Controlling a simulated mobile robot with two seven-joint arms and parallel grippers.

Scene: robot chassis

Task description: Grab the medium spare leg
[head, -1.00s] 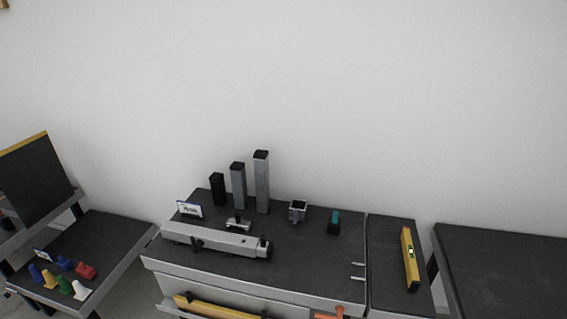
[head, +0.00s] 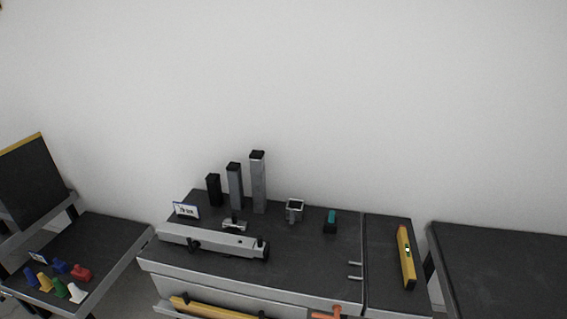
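Three upright legs of rising height stand in a row at the back left of the dark workbench (head: 310,258) in the head view. The medium spare leg (head: 235,187) is a grey square post with a black top, in the middle of the row. To its left stands a short black leg (head: 214,190). To its right stands a taller, lighter grey leg (head: 258,182). The medium leg's base is partly hidden behind small things. Neither of my grippers is in view.
A long grey beam (head: 212,241) lies in front of the legs, with a small sign (head: 186,210) and a metal bracket (head: 234,225). A square socket (head: 294,210), a teal-topped block (head: 330,222) and a yellow level (head: 406,257) are further right. A left table (head: 112,239) holds several coloured pieces.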

